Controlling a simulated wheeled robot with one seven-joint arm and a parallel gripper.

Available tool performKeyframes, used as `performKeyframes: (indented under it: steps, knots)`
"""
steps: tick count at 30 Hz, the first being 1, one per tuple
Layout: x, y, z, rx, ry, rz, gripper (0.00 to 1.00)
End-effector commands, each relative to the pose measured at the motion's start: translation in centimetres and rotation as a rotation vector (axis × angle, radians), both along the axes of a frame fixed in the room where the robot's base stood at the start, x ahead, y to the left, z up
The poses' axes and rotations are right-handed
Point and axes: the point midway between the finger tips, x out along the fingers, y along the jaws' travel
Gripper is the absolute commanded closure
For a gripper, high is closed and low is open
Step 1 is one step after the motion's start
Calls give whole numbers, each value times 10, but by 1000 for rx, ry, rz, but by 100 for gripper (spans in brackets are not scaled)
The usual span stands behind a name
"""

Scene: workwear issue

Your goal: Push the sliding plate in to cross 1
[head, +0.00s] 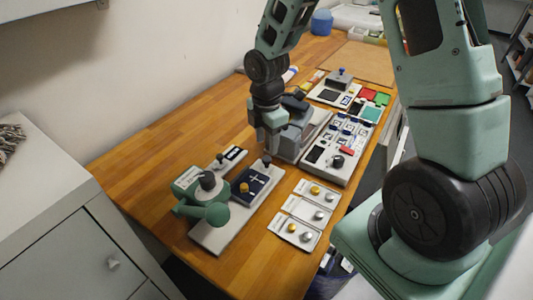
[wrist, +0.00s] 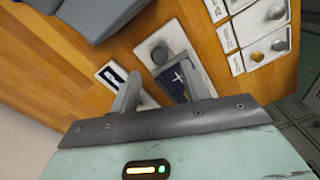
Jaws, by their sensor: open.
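My gripper (head: 268,146) is open and empty, pointing down just above and beside the dark knob. In the wrist view the fingers (wrist: 160,86) frame part of the plate (wrist: 178,76); the dark knob (wrist: 159,52) shows beyond them. I cannot tell whether a finger touches it. The yellow knob is hidden there.
White cards with round knobs (head: 303,212) lie right of the press. A grey machine (head: 295,134) and a button panel (head: 342,146) stand behind the gripper. The wooden table's left side is clear.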

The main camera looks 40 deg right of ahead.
Motion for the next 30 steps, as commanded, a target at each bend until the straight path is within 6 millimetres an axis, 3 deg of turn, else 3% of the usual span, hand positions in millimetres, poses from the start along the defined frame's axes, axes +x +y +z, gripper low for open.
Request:
performKeyframes:
  steps: [3, 9, 22, 27, 30]
  knots:
    - [-1, 1, -23, 1, 6, 1, 53]
    - [0, 1, -48, 1, 2, 0, 53]
    - [0, 0, -57, 1, -1, 0, 53]
    - [0, 0, -56, 1, -1, -1, 100]
    - [0, 1, -56, 1, -1, 0, 100]
